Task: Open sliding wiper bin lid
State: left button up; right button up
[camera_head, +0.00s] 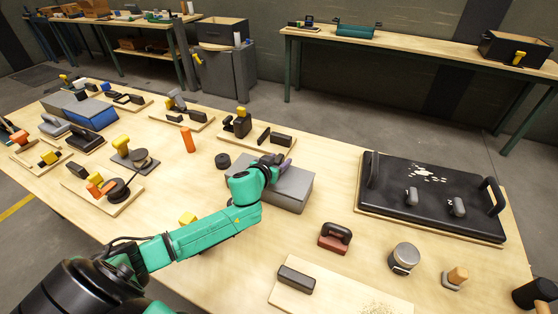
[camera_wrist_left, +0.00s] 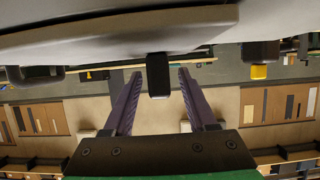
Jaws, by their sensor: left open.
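The wiper bin appears to be the grey box (camera_head: 292,188) with a flat grey lid, near the middle of the table in the head view. My left gripper (camera_head: 283,162) is at the far side of its top, mostly hidden by my own green arm. In the left wrist view, the lid's pale surface (camera_wrist_left: 110,42) fills the upper part. A small black handle (camera_wrist_left: 158,78) sticks out from it. The two purple fingers of my left gripper (camera_wrist_left: 161,74) are apart, one on either side of the handle. I cannot tell whether they touch it. My right gripper is not in view.
A black tray (camera_head: 400,222) with two grey handled pieces stands to the right. A red-and-black block (camera_head: 335,238) and a round grey-topped can (camera_head: 404,258) are nearer. An orange cylinder (camera_head: 188,140) and a black ring (camera_head: 222,161) lie left.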

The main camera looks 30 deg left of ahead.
pick_arm(q)
grip_shut()
dwell(1.5)
